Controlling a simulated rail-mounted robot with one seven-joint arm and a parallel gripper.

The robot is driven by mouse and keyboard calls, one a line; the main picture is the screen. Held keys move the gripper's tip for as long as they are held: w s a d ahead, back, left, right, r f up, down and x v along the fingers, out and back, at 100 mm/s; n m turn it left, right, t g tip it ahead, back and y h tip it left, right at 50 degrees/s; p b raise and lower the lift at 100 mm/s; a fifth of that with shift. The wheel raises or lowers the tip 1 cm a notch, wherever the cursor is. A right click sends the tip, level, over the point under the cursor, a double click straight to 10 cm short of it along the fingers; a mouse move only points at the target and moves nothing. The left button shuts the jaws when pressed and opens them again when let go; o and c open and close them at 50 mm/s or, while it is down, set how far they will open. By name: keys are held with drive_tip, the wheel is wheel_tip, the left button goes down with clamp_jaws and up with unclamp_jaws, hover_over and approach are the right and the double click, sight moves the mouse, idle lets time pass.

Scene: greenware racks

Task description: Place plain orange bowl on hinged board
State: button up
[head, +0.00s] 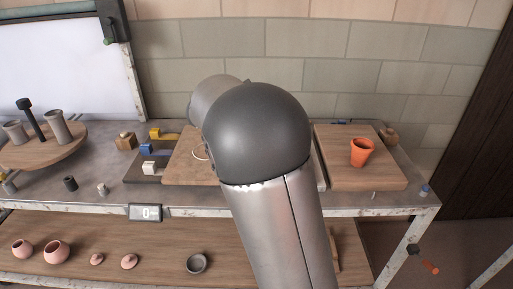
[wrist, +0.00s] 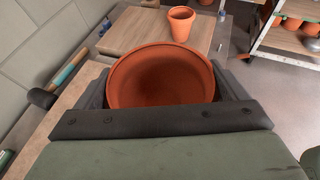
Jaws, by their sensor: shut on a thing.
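The plain orange bowl (wrist: 160,80) fills the middle of the wrist view, its open mouth facing the camera. My gripper (wrist: 160,95) is shut on it, with dark fingers on both sides. In the head view my arm hides both gripper and bowl. A thick wooden board (head: 355,180) lies at the right end of the bench top, with dark fittings by its back edge; it seems to be the hinged board. It also shows beyond the bowl in the wrist view (wrist: 130,33). An orange cup (head: 362,152) stands upright on it; the rest of its top looks bare.
Another wooden board (head: 185,165) lies left of it, partly behind my arm. Small yellow, blue and white clamps (head: 149,150) sit further left. A round board (head: 45,145) holds grey cylinders. The lower shelf (head: 90,235) carries pink and grey pots. A tiled wall closes the back.

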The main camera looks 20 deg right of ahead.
drive_tip(key=w+d+f, duration=0.1)
drive_tip(key=w+f, duration=0.1)
drive_tip(key=w, duration=0.1)
drive_tip(key=w+d+f, duration=0.1)
drive_tip(key=w+f, duration=0.2)
drive_tip(key=w, duration=0.1)
drive_tip(key=w+d+f, duration=0.1)
drive_tip(key=w+f, duration=0.2)
drive_tip(key=shift+w, duration=0.2)
drive_tip(key=shift+w+d+f, duration=0.1)
drive_tip(key=shift+w+f, duration=0.2)
drive_tip(key=shift+f, duration=1.6)
drive_tip(key=shift+f, duration=0.15)
drive_tip(key=o, duration=0.8)
